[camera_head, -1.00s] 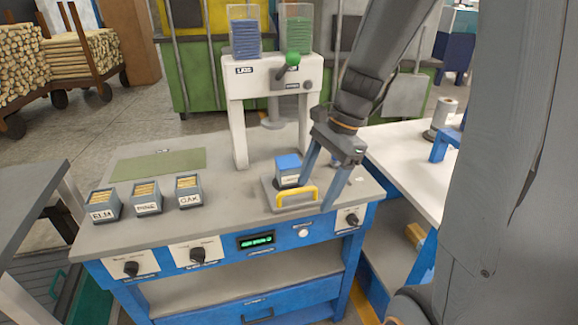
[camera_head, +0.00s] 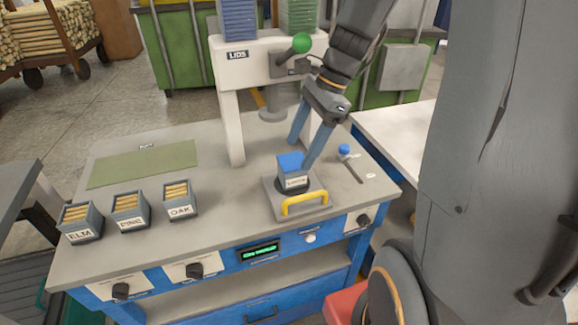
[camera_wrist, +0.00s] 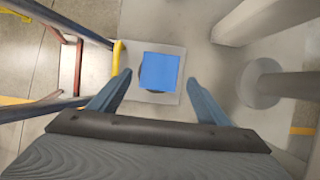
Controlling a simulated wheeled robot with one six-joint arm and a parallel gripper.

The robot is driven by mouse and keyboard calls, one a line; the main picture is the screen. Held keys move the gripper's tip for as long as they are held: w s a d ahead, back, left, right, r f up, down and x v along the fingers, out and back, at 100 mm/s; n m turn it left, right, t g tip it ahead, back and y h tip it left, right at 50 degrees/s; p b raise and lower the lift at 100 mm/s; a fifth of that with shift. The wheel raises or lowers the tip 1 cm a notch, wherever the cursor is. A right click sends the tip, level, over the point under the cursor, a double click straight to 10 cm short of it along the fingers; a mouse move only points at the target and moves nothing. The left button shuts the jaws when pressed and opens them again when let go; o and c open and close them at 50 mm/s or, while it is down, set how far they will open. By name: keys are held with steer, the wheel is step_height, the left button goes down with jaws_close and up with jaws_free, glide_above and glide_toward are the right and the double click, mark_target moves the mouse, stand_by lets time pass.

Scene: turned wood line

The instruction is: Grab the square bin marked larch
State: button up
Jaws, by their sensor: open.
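The square bin (camera_head: 292,181) is grey with a blue lid and a front label that appears to read LARCH. It stands upright on a grey plate (camera_head: 273,203) with a yellow handle. My gripper (camera_head: 301,153) is open, its two blue fingers pointing down at the bin's back and right side. In the wrist view the blue lid (camera_wrist: 160,71) lies between and just beyond the open fingertips (camera_wrist: 160,77). Whether a finger touches the bin I cannot tell.
Open bins marked ELM (camera_head: 81,222), PINE (camera_head: 130,211) and OAK (camera_head: 180,200) hold wooden pieces at the left. A white press stand marked LIDS (camera_head: 228,110) rises behind the plate. A blue-topped knob (camera_head: 345,151) stands to the right. A green mat (camera_head: 145,164) lies flat.

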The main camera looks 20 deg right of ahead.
mark_target(296, 160)
steer(key=shift+d+p+x, duration=0.2)
steer(key=shift+p+x, duration=0.4)
steer(key=shift+x, duration=3.15)
steer(key=c, duration=1.2)
steer(key=shift+c, duration=0.2)
steer(key=shift+r, duration=0.1)
